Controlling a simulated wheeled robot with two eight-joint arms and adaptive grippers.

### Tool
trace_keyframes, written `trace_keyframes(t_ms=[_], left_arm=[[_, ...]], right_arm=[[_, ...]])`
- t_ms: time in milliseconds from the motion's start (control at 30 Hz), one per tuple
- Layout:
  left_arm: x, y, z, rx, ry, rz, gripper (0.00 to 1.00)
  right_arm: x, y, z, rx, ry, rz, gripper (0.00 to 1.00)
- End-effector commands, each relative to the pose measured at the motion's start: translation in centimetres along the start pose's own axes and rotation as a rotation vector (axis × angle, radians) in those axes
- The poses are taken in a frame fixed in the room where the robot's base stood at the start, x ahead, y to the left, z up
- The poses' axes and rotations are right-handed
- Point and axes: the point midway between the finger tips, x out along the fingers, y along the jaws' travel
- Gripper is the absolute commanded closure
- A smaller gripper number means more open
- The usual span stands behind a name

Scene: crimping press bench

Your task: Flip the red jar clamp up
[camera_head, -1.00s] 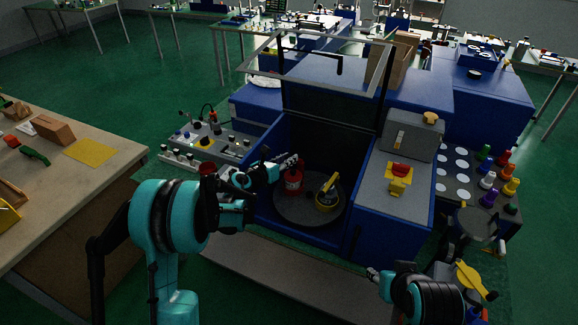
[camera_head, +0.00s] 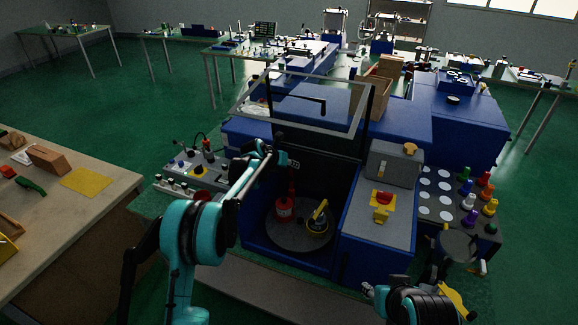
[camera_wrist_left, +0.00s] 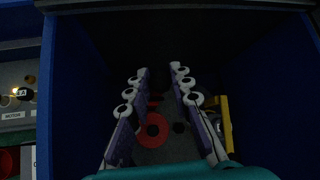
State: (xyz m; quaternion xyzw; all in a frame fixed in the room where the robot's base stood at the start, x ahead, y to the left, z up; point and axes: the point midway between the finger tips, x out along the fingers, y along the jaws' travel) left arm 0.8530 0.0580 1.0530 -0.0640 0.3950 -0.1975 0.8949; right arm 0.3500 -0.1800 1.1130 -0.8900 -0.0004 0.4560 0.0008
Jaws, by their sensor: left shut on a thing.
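The red jar (camera_head: 284,210) stands on the round grey plate (camera_head: 300,239) inside the open blue press box. Its red clamp (camera_head: 291,187) shows as a narrow upright piece above the jar. My left gripper (camera_head: 288,163) is above the jar at the clamp's upper end. In the left wrist view, the fingers (camera_wrist_left: 164,88) point into the box, with red parts of the jar (camera_wrist_left: 153,128) below and between them. The gripper is shut on the clamp, though its contact is too dark to see. My right gripper (camera_head: 368,290) is low at the right, its jaws unclear.
A jar with a yellow clamp (camera_head: 318,218) stands close right of the red jar. The raised clear lid (camera_head: 365,105) is above the box. A control block with a red button (camera_head: 384,198) is at the right. A workbench (camera_head: 110,200) stands left.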

Motion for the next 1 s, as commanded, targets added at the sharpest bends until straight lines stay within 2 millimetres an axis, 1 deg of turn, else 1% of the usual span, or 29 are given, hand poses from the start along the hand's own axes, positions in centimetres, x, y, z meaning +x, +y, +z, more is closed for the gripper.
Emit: trace_keyframes(t_ms=[67, 300, 500, 900, 933, 967, 1000], left_arm=[[0.3, 0.4, 0.6, -0.009, 0.038, 0.014, 1.00], [1.4, 0.5, 1.0, -0.028, 0.134, 0.032, 1.00], [1.8, 0.5, 1.1, -0.033, 0.168, 0.038, 1.00], [1.9, 0.5, 0.9, -0.033, 0.176, 0.038, 1.00], [1.9, 0.5, 0.9, -0.033, 0.176, 0.037, 0.77], [1.9, 0.5, 0.9, -0.033, 0.176, 0.037, 0.70], [1.9, 0.4, 1.0, -0.034, 0.175, 0.037, 0.59]], right_arm=[[-0.6, 0.0, -0.5, 0.000, 0.000, 0.000, 0.60], [-1.4, 0.0, -1.0, 0.000, 0.000, 0.000, 0.60], [-1.6, 0.0, -1.2, 0.000, 0.000, 0.000, 0.60], [-1.6, 0.0, -1.2, 0.000, 0.000, 0.000, 0.60], [-1.6, 0.0, -1.2, 0.000, 0.000, 0.000, 0.60], [-1.6, 0.0, -1.2, 0.000, 0.000, 0.000, 0.60], [-1.6, 0.0, -1.2, 0.000, 0.000, 0.000, 0.60]])
